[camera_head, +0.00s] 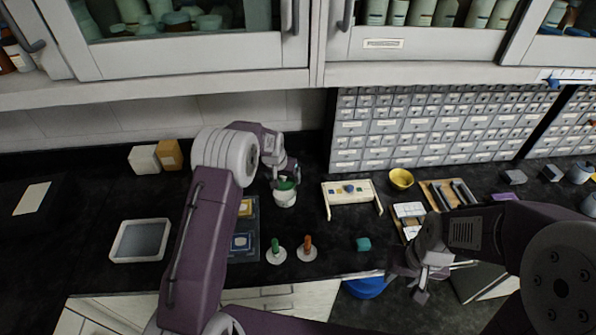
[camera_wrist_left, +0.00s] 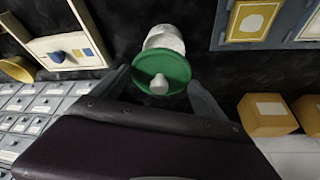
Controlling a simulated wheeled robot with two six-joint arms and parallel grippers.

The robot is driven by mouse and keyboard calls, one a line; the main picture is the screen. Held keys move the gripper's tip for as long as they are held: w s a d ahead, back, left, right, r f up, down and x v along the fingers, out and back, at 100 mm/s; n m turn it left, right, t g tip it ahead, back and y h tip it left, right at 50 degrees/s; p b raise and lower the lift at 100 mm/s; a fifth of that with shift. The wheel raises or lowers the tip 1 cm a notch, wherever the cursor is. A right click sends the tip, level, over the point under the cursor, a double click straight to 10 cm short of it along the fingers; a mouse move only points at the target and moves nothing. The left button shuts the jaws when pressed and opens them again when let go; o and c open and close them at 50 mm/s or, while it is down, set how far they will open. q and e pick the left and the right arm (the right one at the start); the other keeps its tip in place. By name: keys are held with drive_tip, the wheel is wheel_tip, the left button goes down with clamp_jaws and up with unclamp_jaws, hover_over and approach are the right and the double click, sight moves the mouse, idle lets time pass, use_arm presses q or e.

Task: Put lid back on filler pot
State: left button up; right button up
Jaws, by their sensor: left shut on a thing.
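The green lid (camera_wrist_left: 178,66) with a white knob shows between the fingers of my left gripper (camera_wrist_left: 160,90) in the left wrist view. My left gripper is shut on it. The white pot (camera_wrist_left: 164,40) shows partly behind the lid. In the head view the pot (camera_head: 285,198) stands on the dark counter with the green lid (camera_head: 287,184) at its top, under my left gripper (camera_head: 284,178). I cannot tell whether the lid touches the rim. My right gripper (camera_head: 410,284) is at the counter's front edge, its fingers apart and empty.
A cream rack (camera_head: 350,189) and a yellow bowl (camera_head: 400,179) stand right of the pot. A shallow tray (camera_head: 140,241) is at left. Small drawers (camera_head: 420,130) line the back.

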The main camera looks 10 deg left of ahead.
use_arm(q)
drive_tip(key=shift+w+a+r, duration=0.15)
drive_tip(key=shift+w, duration=0.1)
drive_tip(key=shift+w+d+f, duration=0.25)
drive_tip(key=shift+w+f, duration=0.2)
drive_tip(key=shift+w, duration=0.1)
drive_tip(key=shift+s+a+f+b, duration=0.2)
drive_tip(key=shift+s+f+b, duration=0.2)
drive_tip(key=shift+f+b, duration=0.25)
drive_tip(key=f+b, duration=0.1)
drive_tip(key=f, duration=0.1)
drive_tip(key=f+b, duration=0.2)
drive_tip(key=shift+w+d, duration=0.1)
drive_tip(key=shift+w, duration=0.1)
drive_tip(key=shift+f, duration=0.4)
drive_tip(key=shift+s, duration=0.1)
use_arm(e)
drive_tip(key=f, duration=0.2)
drive_tip(key=w+f, duration=0.1)
drive_tip(key=f, duration=0.1)
drive_tip(key=shift+d+f, duration=0.2)
drive_tip(key=shift+f, duration=0.1)
drive_tip(key=shift+w, duration=0.1)
